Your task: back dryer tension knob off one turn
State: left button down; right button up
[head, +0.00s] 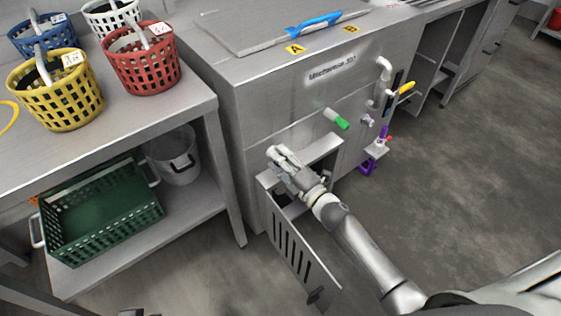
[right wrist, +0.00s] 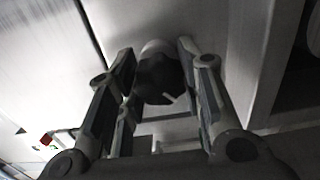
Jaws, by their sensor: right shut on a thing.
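The dark round knob (right wrist: 158,80) with a pale pointer mark sits on a light collar in the right wrist view. My right gripper (right wrist: 155,85) has its fingers on either side of the knob and is shut on it. In the head view my right gripper (head: 280,156) is at the steel machine (head: 290,100), above an open slotted door (head: 295,245). The gripper hides the knob there. A small dark part at the bottom edge may be my left gripper (head: 138,312); its fingers cannot be made out.
The slotted door stands out from the machine below my right arm. A green-handled valve (head: 336,119) and a purple fitting (head: 370,165) are to the right. A shelf at left holds baskets, a green crate (head: 105,215) and a bucket (head: 175,160). The floor at right is clear.

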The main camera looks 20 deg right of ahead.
jog(key=shift+f+n+b, duration=0.15)
jog(key=shift+n+b, duration=0.25)
jog(key=shift+n, duration=0.8)
pick_arm(q)
jog(key=shift+w+d+f+t+b, duration=0.1)
jog(key=shift+w+d+t, duration=0.15)
jog(key=shift+w, duration=0.35)
jog(key=shift+w+d+r+t+b, duration=0.1)
jog(key=shift+w+t, duration=0.25)
jog(key=shift+w, duration=0.3)
jog(key=shift+w+d+f+t+b, duration=0.1)
jog(key=shift+w+d+t, duration=0.15)
jog(key=shift+w, duration=0.35)
pick_arm(e)
jog(key=shift+n, duration=1)
jog(key=o, duration=1)
jog(key=shift+o, duration=0.2)
jog(key=v, duration=1.2)
